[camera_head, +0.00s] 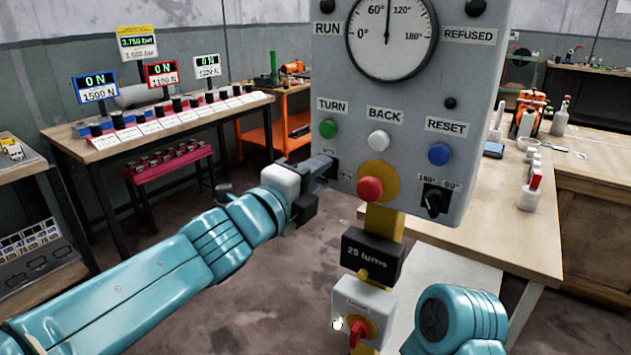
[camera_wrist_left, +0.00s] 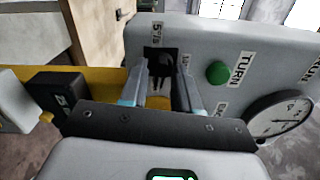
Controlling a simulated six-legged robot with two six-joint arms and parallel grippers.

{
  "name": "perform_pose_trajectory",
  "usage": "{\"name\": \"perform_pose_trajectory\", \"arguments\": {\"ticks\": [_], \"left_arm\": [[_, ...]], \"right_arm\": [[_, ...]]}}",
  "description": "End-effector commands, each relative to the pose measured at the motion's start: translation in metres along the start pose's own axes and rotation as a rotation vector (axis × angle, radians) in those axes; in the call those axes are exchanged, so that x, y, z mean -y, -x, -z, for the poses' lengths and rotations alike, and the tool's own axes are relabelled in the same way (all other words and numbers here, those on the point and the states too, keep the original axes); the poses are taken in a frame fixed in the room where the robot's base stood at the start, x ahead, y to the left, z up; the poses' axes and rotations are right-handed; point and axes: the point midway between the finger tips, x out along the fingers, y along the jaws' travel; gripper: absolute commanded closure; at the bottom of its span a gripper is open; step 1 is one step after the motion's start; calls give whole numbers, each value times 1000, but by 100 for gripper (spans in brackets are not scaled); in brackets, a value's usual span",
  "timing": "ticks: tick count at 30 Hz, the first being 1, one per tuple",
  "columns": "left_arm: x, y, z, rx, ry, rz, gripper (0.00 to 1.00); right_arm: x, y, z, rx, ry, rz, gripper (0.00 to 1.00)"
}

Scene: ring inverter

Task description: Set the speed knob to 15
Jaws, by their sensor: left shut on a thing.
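The speed knob (camera_wrist_left: 158,72) is a small black knob on a black square plate at the lower left corner of the grey control panel (camera_head: 400,100). In the left wrist view it sits between the fingers of my left gripper (camera_wrist_left: 165,85), with printed speed labels beside the plate. In the head view my left gripper (camera_head: 328,168) is at the panel's lower left edge and hides the knob. The gripper is shut on the knob. I cannot read the knob's setting. My right gripper is out of view.
The panel has a green TURN button (camera_head: 328,129), white BACK button (camera_head: 379,141), blue RESET button (camera_head: 439,154), red button (camera_head: 370,189) and angle selector (camera_head: 435,201) close by. A red switch (camera_head: 358,330) is below. A workbench (camera_head: 500,220) stands right.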

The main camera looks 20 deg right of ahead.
Motion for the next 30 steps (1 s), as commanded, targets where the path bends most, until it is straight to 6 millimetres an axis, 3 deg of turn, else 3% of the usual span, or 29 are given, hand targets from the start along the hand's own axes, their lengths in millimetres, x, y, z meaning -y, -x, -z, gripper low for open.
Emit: {"name": "perform_pose_trajectory", "arguments": {"ticks": [20,21,30], "left_arm": [[-1,-1,3,-6,-59,-1,99],[-1,-1,3,-6,-59,-2,64],[-1,2,1,-2,-57,-1,64]], "right_arm": [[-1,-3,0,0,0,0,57],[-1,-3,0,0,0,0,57],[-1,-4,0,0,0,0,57]]}}
